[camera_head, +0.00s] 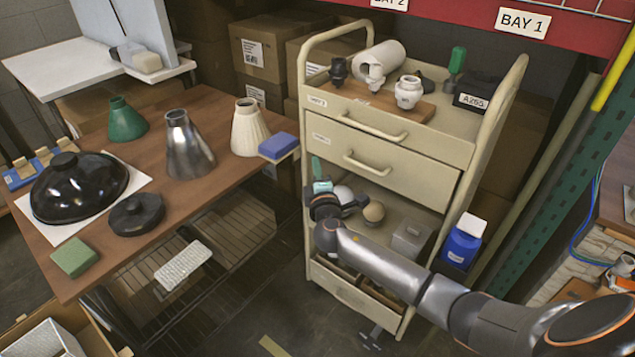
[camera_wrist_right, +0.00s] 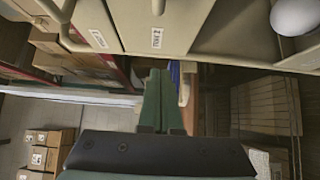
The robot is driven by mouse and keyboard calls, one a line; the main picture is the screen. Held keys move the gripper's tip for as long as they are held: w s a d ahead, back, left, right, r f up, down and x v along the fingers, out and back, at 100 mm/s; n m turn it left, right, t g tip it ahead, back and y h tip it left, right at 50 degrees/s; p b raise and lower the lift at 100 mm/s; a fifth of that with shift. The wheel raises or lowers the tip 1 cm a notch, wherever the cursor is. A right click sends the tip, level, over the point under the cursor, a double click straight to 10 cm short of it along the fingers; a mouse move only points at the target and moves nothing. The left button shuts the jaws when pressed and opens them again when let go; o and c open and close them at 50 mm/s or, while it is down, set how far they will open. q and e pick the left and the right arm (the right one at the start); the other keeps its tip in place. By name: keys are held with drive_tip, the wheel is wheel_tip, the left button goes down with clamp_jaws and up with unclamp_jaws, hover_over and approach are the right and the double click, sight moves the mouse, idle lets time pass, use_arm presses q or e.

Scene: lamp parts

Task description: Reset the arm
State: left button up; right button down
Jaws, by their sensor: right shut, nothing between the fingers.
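My right arm comes in from the right in the head view, and its gripper (camera_head: 317,166) points up in front of the cart's left side, over the open shelf. In the wrist view the green fingers of the right gripper (camera_wrist_right: 157,80) are together with nothing between them. The cream drawer cart (camera_head: 385,160) stands close behind it. A white bulb-like ball (camera_head: 343,194) and a tan ball (camera_head: 374,211) are on the cart's open shelf, partly hidden by my wrist. My left gripper is not in view.
The wooden table (camera_head: 200,205) at left holds lampshades in green (camera_head: 127,120), silver (camera_head: 187,145) and cream (camera_head: 249,128), and a black dome (camera_head: 80,188). A blue sponge (camera_head: 279,146) sits at its right edge.

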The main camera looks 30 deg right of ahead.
drive_tip(key=v, duration=0.5)
drive_tip(key=shift+s+a, duration=0.2)
drive_tip(key=shift+s, duration=0.1)
